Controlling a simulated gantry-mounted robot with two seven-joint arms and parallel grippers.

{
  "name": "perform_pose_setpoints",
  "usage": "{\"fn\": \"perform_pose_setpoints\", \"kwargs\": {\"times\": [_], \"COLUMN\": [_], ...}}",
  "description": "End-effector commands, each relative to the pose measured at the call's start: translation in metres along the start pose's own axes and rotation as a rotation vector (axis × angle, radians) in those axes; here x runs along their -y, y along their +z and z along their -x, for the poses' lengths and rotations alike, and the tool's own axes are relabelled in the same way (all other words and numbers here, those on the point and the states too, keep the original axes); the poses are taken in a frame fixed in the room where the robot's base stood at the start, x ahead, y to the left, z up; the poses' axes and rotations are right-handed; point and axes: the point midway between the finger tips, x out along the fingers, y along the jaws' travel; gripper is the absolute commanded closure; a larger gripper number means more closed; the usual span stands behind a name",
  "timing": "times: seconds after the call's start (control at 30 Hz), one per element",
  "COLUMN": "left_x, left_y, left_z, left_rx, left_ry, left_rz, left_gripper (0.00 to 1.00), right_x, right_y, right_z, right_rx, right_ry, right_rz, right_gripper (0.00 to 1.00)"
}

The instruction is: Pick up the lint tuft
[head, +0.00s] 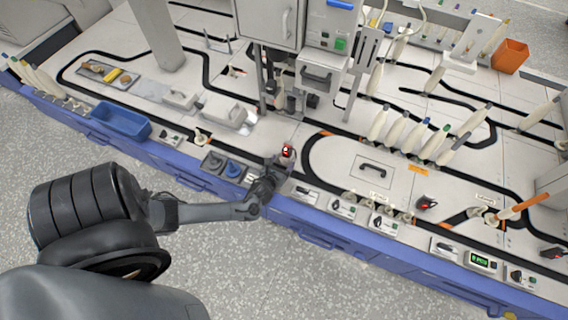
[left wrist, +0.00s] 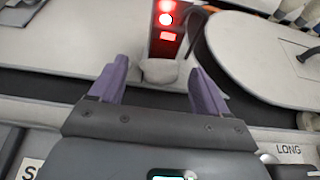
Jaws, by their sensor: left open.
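In the left wrist view a small, rounded, pale grey lump that looks like the lint tuft (left wrist: 159,72) sits at the foot of a dark post with lit red lamps (left wrist: 167,22). My left gripper (left wrist: 158,80) is open, with its two purple fingers on either side of the lump in the picture. I cannot tell whether they touch it. In the head view my left gripper (head: 276,172) is at the bench's front edge, just below the red-lamp post (head: 287,151). I cannot make out the tuft there. My right gripper is not in view.
The white bench (head: 335,213) carries black tracks and several pale bobbins (head: 420,138). A blue bin (head: 121,121) stands at the left, and blue-handled items (head: 232,167) lie left of my gripper. A grey cabinet (head: 268,22) rises behind. An orange box (head: 510,56) is at the back right.

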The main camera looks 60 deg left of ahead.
Motion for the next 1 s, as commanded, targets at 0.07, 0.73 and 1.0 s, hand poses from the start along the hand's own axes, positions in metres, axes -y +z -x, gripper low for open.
{"fn": "perform_pose_setpoints", "kwargs": {"times": [0.07, 0.73, 1.0], "left_x": [0.0, 0.0001, 0.0002], "left_y": [-0.0028, -0.0001, 0.0], "left_z": [-0.0092, -0.0113, -0.0113], "left_rx": [0.0, -0.001, -0.001], "left_ry": [0.0, 0.0, 0.0], "left_rz": [0.0, 0.0, 0.0], "left_gripper": [0.24, 0.82, 0.89], "right_x": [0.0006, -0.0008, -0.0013], "right_y": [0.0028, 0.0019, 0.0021], "right_z": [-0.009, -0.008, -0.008], "right_rx": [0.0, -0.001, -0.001], "right_ry": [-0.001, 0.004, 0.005], "right_rz": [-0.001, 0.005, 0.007], "right_gripper": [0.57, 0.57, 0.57]}}
